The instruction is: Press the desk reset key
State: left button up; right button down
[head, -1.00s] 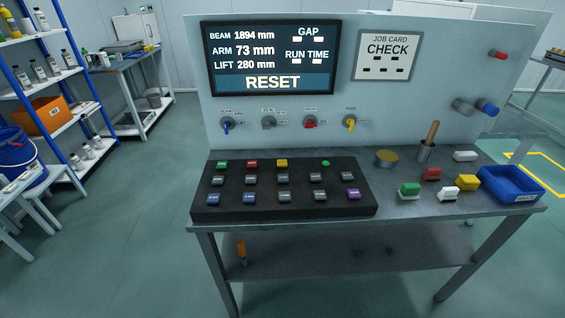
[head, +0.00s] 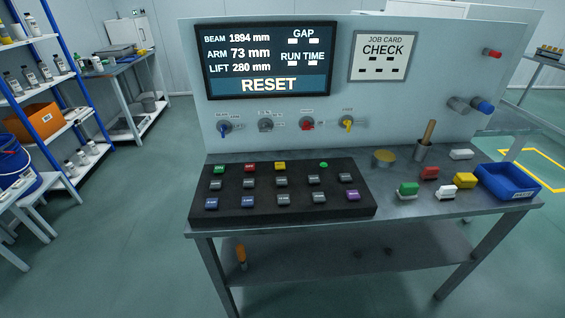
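A black key desk (head: 330,211) lies on the left part of the fixture's table, with rows of coloured keys. The back row has a green key (head: 219,169), a red key (head: 249,167), a yellow key (head: 280,166) and a small round green button or lamp (head: 323,165). Several grey keys (head: 282,181) fill the middle. The front row has two blue keys (head: 211,203), grey keys and a purple key (head: 346,195). The key labels are too small to read, so I cannot tell which is reset. The screen (head: 268,60) reads RESET. Neither gripper is in view.
The upright panel carries several small knobs (head: 306,124) and a job card (head: 383,56) reading CHECK. A blue bin (head: 507,182), loose coloured blocks (head: 408,189), a brass disc (head: 383,158) and a cup with a wooden handle (head: 424,150) occupy the table's right. The floor in front is clear.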

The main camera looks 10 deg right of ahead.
aim_at(278, 165)
jog(key=i+j+z, duration=0.15)
jog(key=j, duration=0.2)
jog(key=i+j+z, duration=0.2)
jog(key=j, duration=0.15)
jog(key=i+j+z, duration=0.15)
jog(key=j, duration=0.2)
jog(key=i+j+z, duration=0.2)
jog(key=j, duration=0.2)
jog(key=k, duration=0.05)
